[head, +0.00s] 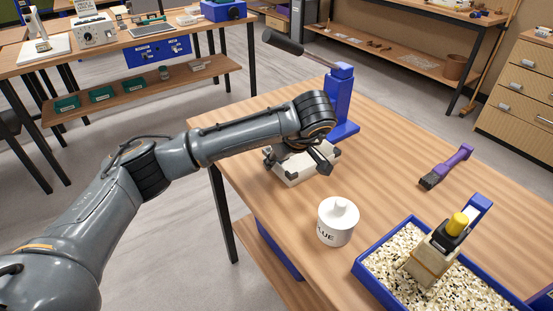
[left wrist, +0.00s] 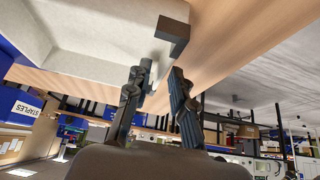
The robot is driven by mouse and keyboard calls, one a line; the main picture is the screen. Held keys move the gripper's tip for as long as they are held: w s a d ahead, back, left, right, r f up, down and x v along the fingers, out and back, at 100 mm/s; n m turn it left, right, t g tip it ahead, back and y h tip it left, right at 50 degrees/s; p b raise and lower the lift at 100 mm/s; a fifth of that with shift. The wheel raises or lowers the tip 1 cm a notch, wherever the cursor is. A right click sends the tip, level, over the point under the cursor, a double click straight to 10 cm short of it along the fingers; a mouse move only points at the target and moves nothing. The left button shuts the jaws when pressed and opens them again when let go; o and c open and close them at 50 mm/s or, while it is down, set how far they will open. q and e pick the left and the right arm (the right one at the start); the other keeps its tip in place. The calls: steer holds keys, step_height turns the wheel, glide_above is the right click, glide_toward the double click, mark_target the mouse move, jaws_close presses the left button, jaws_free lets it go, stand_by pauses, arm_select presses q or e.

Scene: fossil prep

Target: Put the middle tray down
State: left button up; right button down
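The cream tray (head: 296,172) with dark corner pieces is at the left edge of the wooden table in the head view, beneath my left wrist. My wrist hides part of it, and I cannot tell if it rests fully on the table. In the left wrist view the pale tray (left wrist: 85,38) fills the upper left, with one dark corner piece near my fingertips. My right gripper is out of view.
A blue stand (head: 341,100) with a dark lever is just behind the tray. A white glue jar (head: 338,222) is in front. A blue gravel bin (head: 372,265) holding a block is at the lower right. A purple brush (head: 447,166) lies farther right. The table's middle is clear.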

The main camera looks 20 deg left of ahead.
arm_select(q)
steer(key=shift+r, duration=0.2)
steer(key=shift+s+d+r, duration=0.1)
steer(key=shift+r, duration=0.2)
steer(key=v, duration=1.1)
steer(key=shift+p, duration=0.45)
steer(key=shift+s+d, duration=0.1)
